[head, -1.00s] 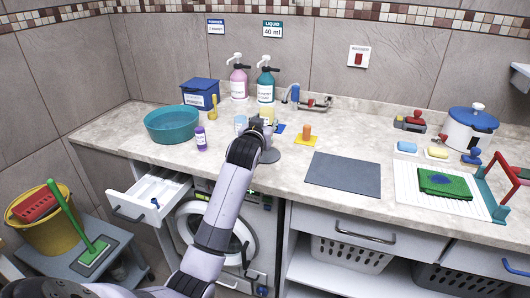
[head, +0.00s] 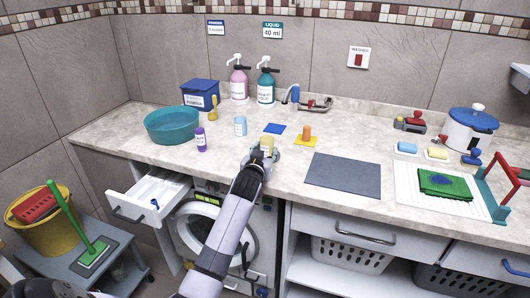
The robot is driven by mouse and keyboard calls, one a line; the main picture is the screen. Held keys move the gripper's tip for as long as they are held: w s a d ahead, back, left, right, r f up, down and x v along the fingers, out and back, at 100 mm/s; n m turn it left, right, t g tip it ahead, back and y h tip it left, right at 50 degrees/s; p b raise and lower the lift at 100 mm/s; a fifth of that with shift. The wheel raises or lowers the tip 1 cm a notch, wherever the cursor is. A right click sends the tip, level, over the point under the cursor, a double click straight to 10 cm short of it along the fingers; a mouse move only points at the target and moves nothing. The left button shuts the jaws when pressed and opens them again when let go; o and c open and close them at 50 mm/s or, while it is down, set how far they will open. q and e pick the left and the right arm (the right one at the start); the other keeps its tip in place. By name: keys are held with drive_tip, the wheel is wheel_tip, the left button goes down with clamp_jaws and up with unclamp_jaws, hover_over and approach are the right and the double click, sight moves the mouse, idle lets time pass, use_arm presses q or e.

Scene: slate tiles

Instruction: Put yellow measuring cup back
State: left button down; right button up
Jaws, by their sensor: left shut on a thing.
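The yellow measuring cup (head: 267,142) is in the jaws of my left gripper (head: 263,153), over the front part of the counter. The gripper is shut on it, and its fingers hide the lower part of the cup. I cannot tell whether the cup touches the counter. A light blue cup (head: 240,126) stands behind it to the left. A flat blue square (head: 274,128) lies bare behind the gripper. A yellow square (head: 299,142) with an orange peg-like piece (head: 307,132) lies to the right.
A teal basin (head: 173,126) and a purple bottle (head: 201,140) stand to the left. Pink (head: 238,84) and teal (head: 265,88) pump bottles stand at the back. A grey mat (head: 343,175) lies bare to the right. An open drawer (head: 150,196) sticks out below.

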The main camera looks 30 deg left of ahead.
use_arm(q)
drive_tip(key=c, duration=1)
unclamp_jaws()
drive_tip(key=shift+f, duration=0.1)
drive_tip(key=shift+s, duration=0.1)
drive_tip(key=v, duration=1.2)
